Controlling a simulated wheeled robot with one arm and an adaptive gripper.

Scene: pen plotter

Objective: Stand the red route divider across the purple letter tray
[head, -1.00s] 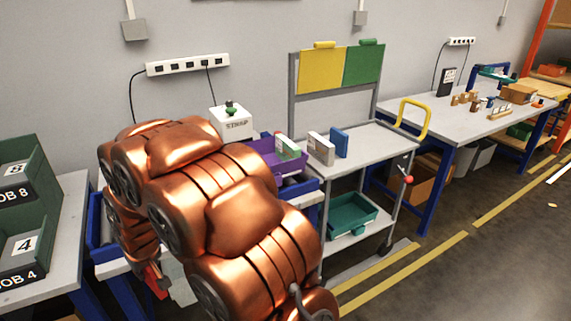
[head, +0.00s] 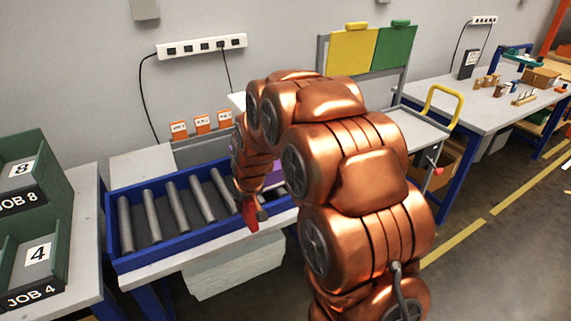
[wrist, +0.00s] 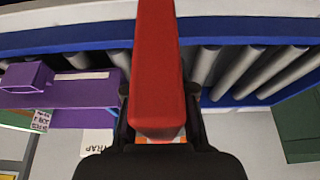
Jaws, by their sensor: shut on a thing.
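My gripper (wrist: 158,100) is shut on the red route divider (wrist: 157,60), a long red bar that extends up the wrist view from between the fingers. In the head view the divider (head: 249,214) shows as a small red piece below my arm, over the front edge of the roller conveyor. In the head view only a sliver of the tray (head: 273,178) shows; my arm hides the rest.
The blue-railed roller conveyor (head: 150,262) has bare rollers left of my arm. Orange labelled blocks (head: 202,123) stand behind it. Green job bins (head: 40,215) stand at left. A grey cart with a yellow handle (head: 440,105) is at right, partly hidden by my arm.

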